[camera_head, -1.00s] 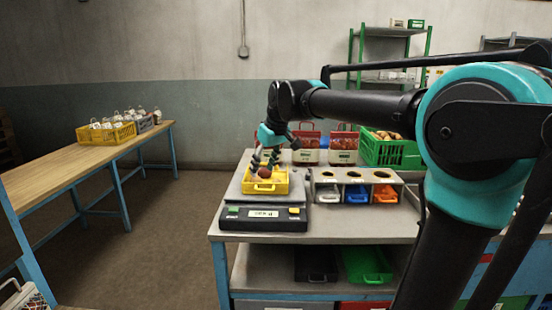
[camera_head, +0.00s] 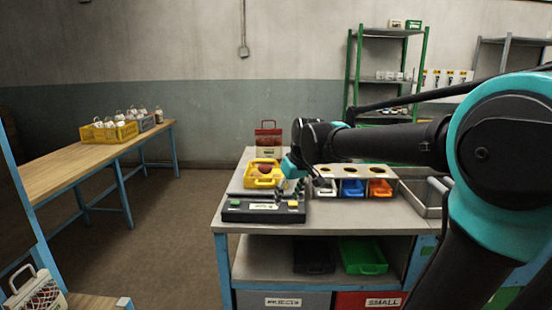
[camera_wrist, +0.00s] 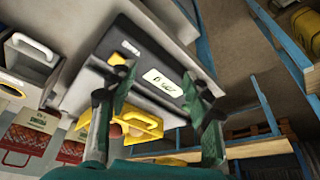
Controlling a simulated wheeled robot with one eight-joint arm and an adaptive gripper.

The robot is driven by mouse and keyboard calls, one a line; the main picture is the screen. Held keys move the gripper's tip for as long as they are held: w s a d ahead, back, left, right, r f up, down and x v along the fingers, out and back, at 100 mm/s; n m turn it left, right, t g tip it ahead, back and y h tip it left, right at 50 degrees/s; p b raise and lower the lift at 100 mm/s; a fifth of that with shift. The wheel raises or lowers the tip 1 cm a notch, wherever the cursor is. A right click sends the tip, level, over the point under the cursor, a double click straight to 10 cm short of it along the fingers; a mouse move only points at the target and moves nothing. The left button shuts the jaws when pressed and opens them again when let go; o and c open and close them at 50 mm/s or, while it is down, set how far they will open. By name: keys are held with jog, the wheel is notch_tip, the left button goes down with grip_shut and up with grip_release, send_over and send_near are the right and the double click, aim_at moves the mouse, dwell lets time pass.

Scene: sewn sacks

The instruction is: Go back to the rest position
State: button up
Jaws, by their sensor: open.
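My gripper (camera_head: 290,194) is open, fingers pointing down, over the right side of the black scale (camera_head: 250,211). Its two fingers also show in the wrist view (camera_wrist: 158,98), apart with nothing held between them. A yellow tray (camera_head: 265,183) sits on the scale's plate, left of and behind the gripper. A reddish-brown round item lies in the tray; in the wrist view the tray (camera_wrist: 150,124) is partly hidden by the left finger. My arm reaches in from the right in the head view.
A holder with white, blue (camera_head: 352,188) and orange (camera_head: 380,189) bins stands right of the gripper. A red-and-white sack (camera_head: 268,140) stands behind the tray. A grey metal tray (camera_head: 425,198) is farther right. A wooden table (camera_head: 75,160) holds a yellow crate at left; floor between is clear.

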jog(key=s+d+f+m+h, duration=0.1)
jog(key=s+d+f+m, duration=0.2)
jog(key=s+d+f, duration=0.4)
jog(key=s+d+f+m+h, duration=0.1)
jog(key=s+d+f+m, duration=0.2)
jog(key=s+d+f, duration=0.5)
jog(key=s+f, duration=0.4)
jog(key=f, duration=0.2)
jog(key=shift+d, duration=0.2)
jog(key=shift+a, duration=0.1)
